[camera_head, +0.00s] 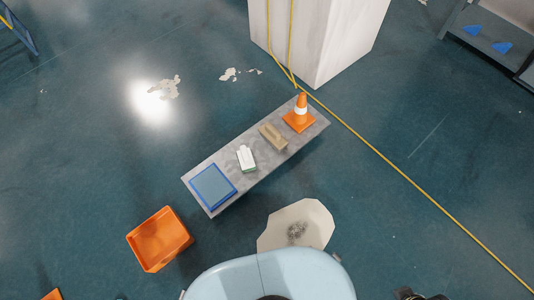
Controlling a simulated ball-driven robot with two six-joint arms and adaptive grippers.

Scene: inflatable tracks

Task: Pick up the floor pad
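A flat square pad (213,187) with a grey-blue top and a brighter blue rim lies at the near left end of a long grey bench. It looks like the floor pad. No gripper is near it. A dark part at the bottom edge right of my pale blue body seems to be my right gripper (420,295), mostly cut off. A tiny dark sliver at the bottom left seems to be the tip of my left gripper (120,297). Neither shows whether it is open or shut.
The grey bench (262,167) also bears a white-and-green item (246,158), a tan block (272,137) and an orange cone (300,113). An orange bin (160,239) stands left of it. A white pillar (322,40) rises behind. Open floor lies at left and right.

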